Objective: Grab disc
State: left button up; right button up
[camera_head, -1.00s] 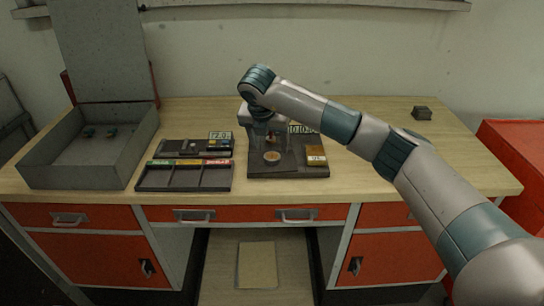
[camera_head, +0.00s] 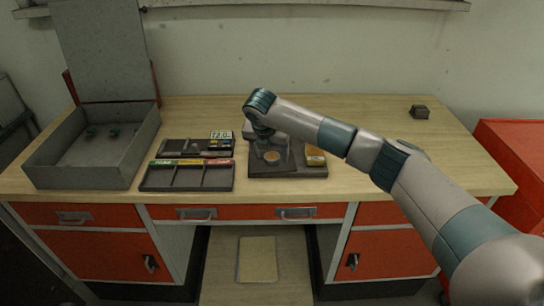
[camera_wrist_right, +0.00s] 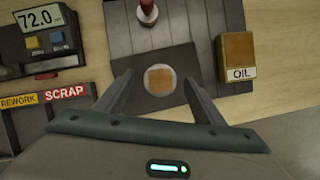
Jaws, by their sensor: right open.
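The disc (camera_wrist_right: 160,80) is small and round, pale at the rim with a tan middle, and sits on a dark plate in the right wrist view. It also shows in the head view (camera_head: 272,157), on the dark fixture base. My right gripper (camera_wrist_right: 157,77) is open and empty. In the wrist view its two fingers lie on either side of the disc, with gaps on both sides. The height of the fingertips above the disc cannot be told. My left gripper is in neither view.
An oil box (camera_wrist_right: 237,58) stands right of the disc, and a red-knobbed part (camera_wrist_right: 147,12) stands behind it. A labelled sorting tray (camera_head: 187,178) and a gauge unit (camera_head: 220,136) are to the left. A grey open bin (camera_head: 50,170) is far left. The bench's right side is mostly clear.

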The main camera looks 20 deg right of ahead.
aim_at(273, 158)
dwell(0.3)
jog(key=c, duration=1.4)
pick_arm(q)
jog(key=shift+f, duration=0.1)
pick_arm(e)
jog(key=shift+r, duration=0.1)
